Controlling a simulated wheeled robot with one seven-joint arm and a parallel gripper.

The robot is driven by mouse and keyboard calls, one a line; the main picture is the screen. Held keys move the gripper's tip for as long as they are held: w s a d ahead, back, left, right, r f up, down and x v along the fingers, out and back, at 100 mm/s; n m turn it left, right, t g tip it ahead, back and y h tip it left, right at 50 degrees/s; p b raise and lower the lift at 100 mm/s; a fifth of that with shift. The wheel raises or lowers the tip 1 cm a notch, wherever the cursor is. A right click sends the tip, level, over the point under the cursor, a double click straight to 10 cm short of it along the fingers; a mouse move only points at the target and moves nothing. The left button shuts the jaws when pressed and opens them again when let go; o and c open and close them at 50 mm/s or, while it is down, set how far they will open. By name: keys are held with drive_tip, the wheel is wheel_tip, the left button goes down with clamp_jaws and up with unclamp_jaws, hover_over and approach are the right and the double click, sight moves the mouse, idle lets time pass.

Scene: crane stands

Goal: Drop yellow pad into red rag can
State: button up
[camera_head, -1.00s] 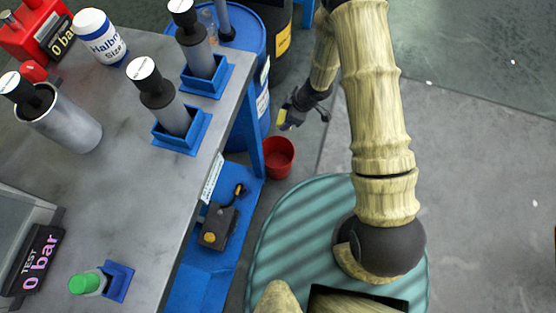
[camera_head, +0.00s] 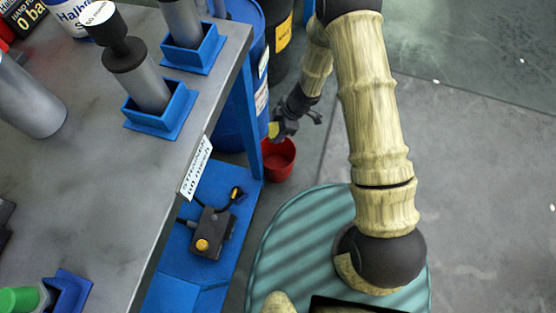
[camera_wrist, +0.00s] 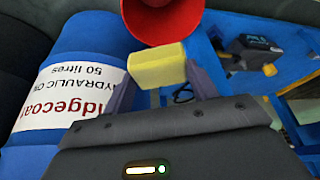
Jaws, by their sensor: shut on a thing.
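The yellow pad (camera_wrist: 158,67) is held between the fingers of my gripper (camera_wrist: 160,82) in the wrist view. The pad also shows as a small yellow patch (camera_head: 273,130) in the head view. The red rag can (camera_head: 279,160) stands on the floor beside the blue bench frame. My gripper (camera_head: 275,133) is at the upper left of the can in the head view, seemingly above it. In the wrist view the can (camera_wrist: 162,18) is just past the pad, partly cut off by the top edge.
A blue drum (camera_wrist: 62,85) with a white label stands close beside my gripper. The bench's blue lower shelf (camera_head: 190,255) carries a grey box with a yellow button (camera_head: 212,235). The grey bench top (camera_head: 110,220) is left of the can. Floor to the right is open.

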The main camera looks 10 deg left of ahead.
drive_tip(key=shift+f+b, duration=2.95)
drive_tip(key=shift+b, duration=0.4)
drive_tip(key=o, duration=1)
drive_tip(key=p+v, duration=1.1)
drive_tip(key=v, duration=0.6)
drive_tip(key=shift+r, duration=0.2)
